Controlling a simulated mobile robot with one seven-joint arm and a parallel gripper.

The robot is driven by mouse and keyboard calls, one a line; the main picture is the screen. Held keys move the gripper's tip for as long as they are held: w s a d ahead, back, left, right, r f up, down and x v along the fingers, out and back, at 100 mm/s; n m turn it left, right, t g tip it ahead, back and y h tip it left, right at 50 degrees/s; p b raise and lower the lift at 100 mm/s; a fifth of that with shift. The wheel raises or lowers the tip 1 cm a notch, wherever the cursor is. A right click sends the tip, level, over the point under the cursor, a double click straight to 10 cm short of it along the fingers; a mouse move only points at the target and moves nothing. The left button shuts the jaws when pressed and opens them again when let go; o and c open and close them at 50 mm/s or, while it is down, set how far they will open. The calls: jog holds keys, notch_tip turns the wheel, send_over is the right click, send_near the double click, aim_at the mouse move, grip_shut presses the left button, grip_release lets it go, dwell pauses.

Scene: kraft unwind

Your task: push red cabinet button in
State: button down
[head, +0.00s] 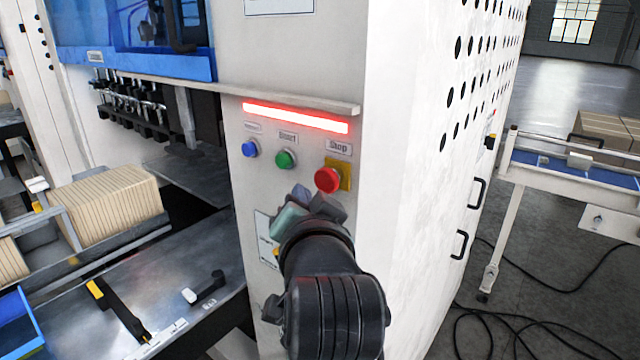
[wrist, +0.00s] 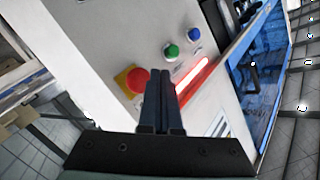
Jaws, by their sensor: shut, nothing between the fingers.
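The red button (head: 327,179) is a round mushroom head on a yellow square plate, on the pale cabinet front (head: 345,95) under a "Stop" label. It also shows in the wrist view (wrist: 137,80), just left of the fingers. My gripper (head: 308,200) is in front of the panel, just below the red button in the head view. Its fingers are shut together and empty in the wrist view (wrist: 160,75). I cannot tell whether the fingertips touch the panel; they appear apart from the button.
A green button (head: 285,159) and a blue button (head: 250,149) are left of the red one. A glowing red light strip (head: 295,118) runs above them under a ledge. A metal worktable (head: 150,285) is at left, a conveyor (head: 570,170) at right. Cables lie on the floor.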

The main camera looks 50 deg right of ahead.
jog(key=shift+s+a, duration=0.2)
jog(key=shift+a, duration=1.9)
